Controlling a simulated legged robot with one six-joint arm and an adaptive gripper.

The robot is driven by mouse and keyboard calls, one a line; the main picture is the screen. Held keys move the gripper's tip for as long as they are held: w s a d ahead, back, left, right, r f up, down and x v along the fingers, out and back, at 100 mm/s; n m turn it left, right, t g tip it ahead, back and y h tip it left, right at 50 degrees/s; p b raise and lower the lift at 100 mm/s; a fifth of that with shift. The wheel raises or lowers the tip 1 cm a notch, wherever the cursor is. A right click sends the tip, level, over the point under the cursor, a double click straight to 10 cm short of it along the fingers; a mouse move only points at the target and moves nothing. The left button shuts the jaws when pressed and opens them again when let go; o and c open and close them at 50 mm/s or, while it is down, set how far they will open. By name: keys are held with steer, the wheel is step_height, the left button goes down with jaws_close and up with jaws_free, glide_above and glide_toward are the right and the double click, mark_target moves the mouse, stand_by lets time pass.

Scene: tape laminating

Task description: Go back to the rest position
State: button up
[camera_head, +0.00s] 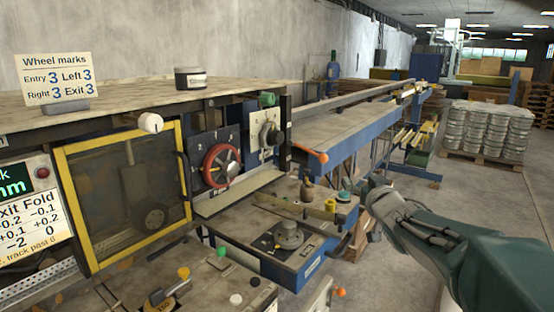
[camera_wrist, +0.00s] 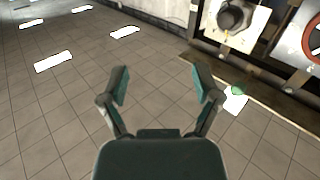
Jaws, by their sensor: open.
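My gripper (camera_wrist: 162,88) is open and empty in the wrist view, with its two green fingers spread apart over a tiled floor (camera_wrist: 60,120). In the head view my green arm reaches in from the lower right, and its end is beside the right side of the machine's blue-edged table (camera_head: 318,262). The finger tips cannot be made out clearly there. Nothing is between the fingers. In the wrist view, part of the machine shows at the upper right, with a dark round knob (camera_wrist: 234,16) on a pale plate.
The machine carries a red handwheel (camera_head: 222,166), a yellow-framed window (camera_head: 130,195) and a card of wheel marks (camera_head: 56,80). A dark jar (camera_head: 190,78) stands on top. A blue conveyor (camera_head: 345,130) runs back. A pallet of cans (camera_head: 487,130) stands at right. Open floor lies between.

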steer(key=s+a+f+g+h, duration=0.1)
steer(key=s+f+g, duration=0.3)
steer(key=s, duration=0.7)
steer(key=s+a+f+m+g, duration=0.1)
steer(key=s+f+g, duration=0.3)
steer(key=s, duration=0.8)
steer(key=s+a+f+m+g+h, duration=0.1)
steer(key=s+f+g, duration=0.3)
steer(key=s+f, duration=0.3)
steer(key=s, duration=0.4)
steer(key=shift+s+a+f+h, duration=0.25)
steer(key=shift+a+h, duration=0.05)
steer(key=shift+a, duration=0.1)
